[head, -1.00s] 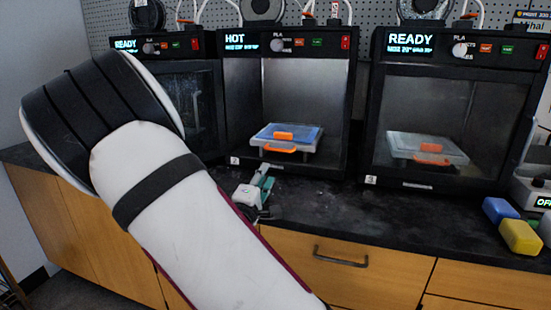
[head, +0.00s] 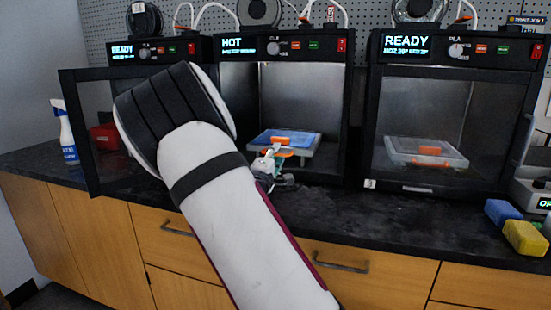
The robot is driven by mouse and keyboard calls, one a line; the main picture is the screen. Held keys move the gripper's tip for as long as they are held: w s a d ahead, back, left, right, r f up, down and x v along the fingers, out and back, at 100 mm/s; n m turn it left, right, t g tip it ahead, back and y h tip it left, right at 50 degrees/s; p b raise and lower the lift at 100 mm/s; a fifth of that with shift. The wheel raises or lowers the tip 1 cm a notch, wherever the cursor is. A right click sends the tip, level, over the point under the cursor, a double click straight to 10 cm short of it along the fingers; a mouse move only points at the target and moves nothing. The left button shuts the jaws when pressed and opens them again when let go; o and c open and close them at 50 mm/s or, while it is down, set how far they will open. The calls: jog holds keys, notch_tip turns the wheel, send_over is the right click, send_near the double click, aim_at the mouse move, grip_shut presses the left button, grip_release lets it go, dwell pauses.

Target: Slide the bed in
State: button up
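The bed (head: 305,139) has a blue top and a pale, thick frame. It sits low inside the middle printer (head: 350,110), whose screen reads HOT and whose front is open. An orange piece (head: 279,139) lies on the blue top, and an orange tab (head: 285,152) shows at the bed's front edge. My gripper (head: 268,158) is at the front left of the bed, by the orange tab, and partly covers it. Its fingers are small and overlap the bed, so I cannot tell whether they touch or hold it. My arm comes up from the lower middle.
A dark-framed glass door (head: 92,178) stands swung out at the left, partly behind my arm. The right printer (head: 372,120) reads READY and is closed. A spray bottle (head: 66,140) stands far left. Blue (head: 502,212) and yellow (head: 525,238) blocks lie right on the black counter (head: 400,210).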

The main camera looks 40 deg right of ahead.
aim_at(279, 151)
jog(key=shift+d, duration=0.15)
jog(key=shift+c, duration=0.5)
grip_shut()
jog(key=x, duration=0.4)
jog(key=shift+w+d+f, duration=0.15)
jog(key=shift+w+f, duration=0.05)
jog(key=shift+f, duration=0.1)
jog(key=shift+r, duration=0.1)
jog(key=shift+w, duration=0.1)
jog(key=shift+o, duration=0.5)
grip_release()
jog(key=shift+d, duration=0.2)
jog(key=shift+a, duration=0.1)
